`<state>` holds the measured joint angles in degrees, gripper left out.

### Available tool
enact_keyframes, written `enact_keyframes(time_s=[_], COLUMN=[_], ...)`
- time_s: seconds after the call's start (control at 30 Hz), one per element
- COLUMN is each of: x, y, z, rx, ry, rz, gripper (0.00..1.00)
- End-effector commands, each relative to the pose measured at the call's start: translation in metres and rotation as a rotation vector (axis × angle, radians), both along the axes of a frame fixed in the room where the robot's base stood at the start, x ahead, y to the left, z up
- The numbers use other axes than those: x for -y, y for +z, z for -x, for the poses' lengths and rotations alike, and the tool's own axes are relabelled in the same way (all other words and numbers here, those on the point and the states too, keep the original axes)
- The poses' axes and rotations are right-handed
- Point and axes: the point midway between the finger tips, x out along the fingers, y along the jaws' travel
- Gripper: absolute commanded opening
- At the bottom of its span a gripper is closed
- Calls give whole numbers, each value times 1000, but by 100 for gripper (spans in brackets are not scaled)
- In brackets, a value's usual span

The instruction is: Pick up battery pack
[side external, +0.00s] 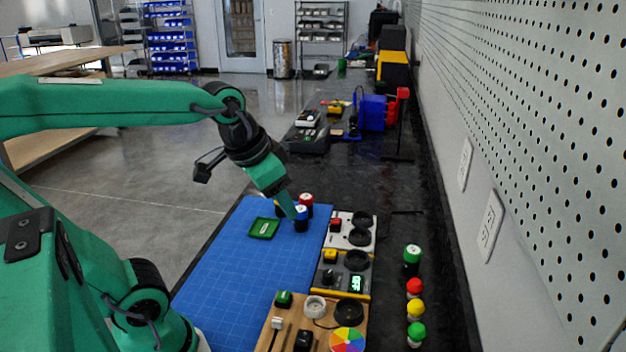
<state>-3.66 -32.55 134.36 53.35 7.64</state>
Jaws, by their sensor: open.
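Small dark cylinders with coloured caps, which look like battery packs, stand together at the far right part of the blue mat (235,270). One has a blue cap (300,214) and one behind it has a red cap (306,199). Part of another dark piece shows just left of them, mostly hidden by my gripper. I cannot tell which one is the named battery pack. My gripper (291,211) is open and points down at the left side of the blue-capped cylinder. Its fingertips overlap the cylinder in this view, and contact cannot be told.
White and grey module boards (338,243) and a wooden board (270,333) with parts line the mat's right side. A green-capped cylinder (412,262) and coloured buttons stand farther right. The mat's middle is clear.

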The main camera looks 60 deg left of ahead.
Motion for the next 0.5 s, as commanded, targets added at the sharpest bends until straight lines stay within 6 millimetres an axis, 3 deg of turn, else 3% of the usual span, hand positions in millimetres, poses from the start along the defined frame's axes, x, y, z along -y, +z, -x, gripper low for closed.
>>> enact_keyframes(time_s=[0.5], x=[-58], y=[7], z=[-95], rx=[-141], ry=[-127], rz=[-86], gripper=[49])
